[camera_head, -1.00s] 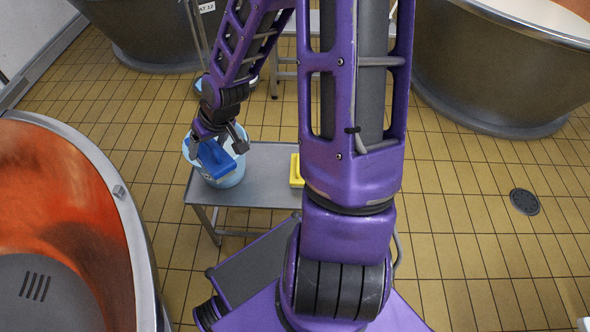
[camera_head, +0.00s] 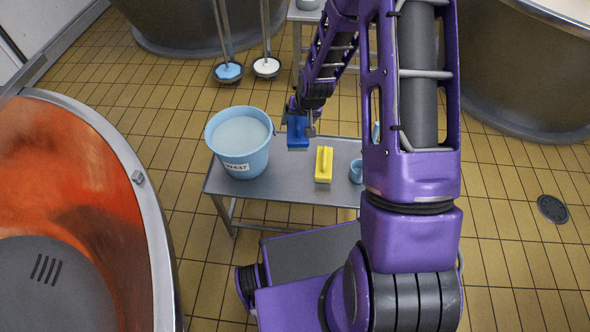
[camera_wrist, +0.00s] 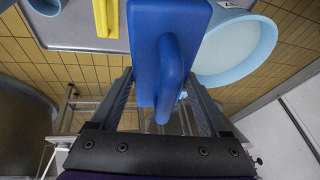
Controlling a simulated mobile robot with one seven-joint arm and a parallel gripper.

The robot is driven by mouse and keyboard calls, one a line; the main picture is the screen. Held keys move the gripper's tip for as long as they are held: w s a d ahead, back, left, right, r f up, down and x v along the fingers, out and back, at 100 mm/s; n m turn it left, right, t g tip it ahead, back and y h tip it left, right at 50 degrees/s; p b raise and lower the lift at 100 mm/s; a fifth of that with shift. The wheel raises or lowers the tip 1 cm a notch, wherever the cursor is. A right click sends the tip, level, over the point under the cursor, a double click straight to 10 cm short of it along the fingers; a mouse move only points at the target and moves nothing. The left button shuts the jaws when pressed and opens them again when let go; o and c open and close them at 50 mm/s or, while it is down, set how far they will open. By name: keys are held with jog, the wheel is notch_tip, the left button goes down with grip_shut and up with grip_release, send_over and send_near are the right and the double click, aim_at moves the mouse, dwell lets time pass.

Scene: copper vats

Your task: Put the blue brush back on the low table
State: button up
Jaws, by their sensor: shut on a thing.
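The blue brush (camera_head: 299,130) is in my gripper (camera_head: 300,118), above the back part of the low table (camera_head: 225,183). In the wrist view the blue brush (camera_wrist: 160,35) shows its block and looped handle, with the gripper's fingers (camera_wrist: 158,95) shut on the handle from both sides. In the head view it appears between the bucket and the yellow brush. Whether its underside touches the table cannot be told.
A light blue bucket (camera_head: 243,160) of pale liquid stands on the table's left end. A yellow brush (camera_head: 324,168) and a small blue cup (camera_head: 356,172) stand to its right. A copper vat (camera_head: 60,190) is at the left. Bare tabletop shows around the yellow brush.

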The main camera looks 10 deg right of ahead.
jog(key=shift+m+h, duration=0.5)
jog(key=shift+m, duration=0.3)
jog(key=b+x, duration=0.1)
jog(key=x, duration=0.6)
jog(key=s+b+x, duration=0.1)
jog(key=b+x, duration=0.1)
jog(key=x, duration=0.6)
jog(key=b+x, duration=0.1)
jog(key=x, duration=0.6)
jog(key=shift+s+d+f, duration=0.1)
jog(key=shift+s+f, duration=0.15)
jog(key=shift+f, duration=0.5)
notch_tip(320, 180, down, 4)
jog(key=shift+f+b, duration=0.1)
jog(key=shift+b, duration=0.4)
jog(key=o, duration=1.3)
jog(key=p+v, duration=0.2)
jog(key=v, duration=1)
jog(key=shift+s, duration=0.1)
